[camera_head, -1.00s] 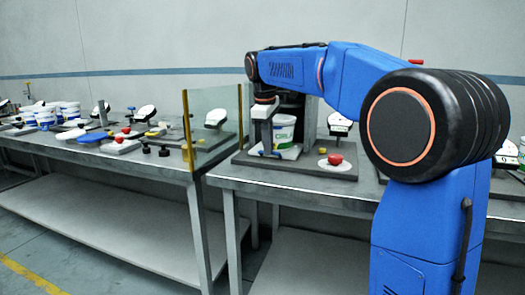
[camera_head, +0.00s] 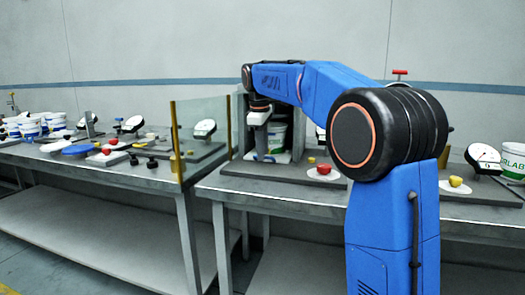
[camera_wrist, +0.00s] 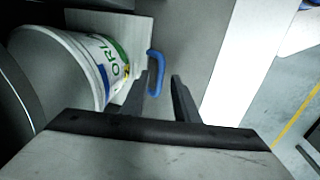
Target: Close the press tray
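The press tray (camera_wrist: 132,62) is a light plate with a blue handle (camera_wrist: 155,72) on its edge, seen in the wrist view. A white labelled bucket (camera_wrist: 75,62) stands on it; in the head view the bucket (camera_head: 278,136) sits inside the dark press housing (camera_head: 297,112), partly hidden behind my gripper. In the head view my gripper (camera_head: 262,153) points down in front of the bucket.
A red button (camera_head: 324,169) on a white disc and a small yellow knob (camera_head: 311,160) are right of the press. A glass panel (camera_head: 203,130) stands to the left. Another bench (camera_head: 110,172) at left holds buckets and tools. My arm hides part of the bench.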

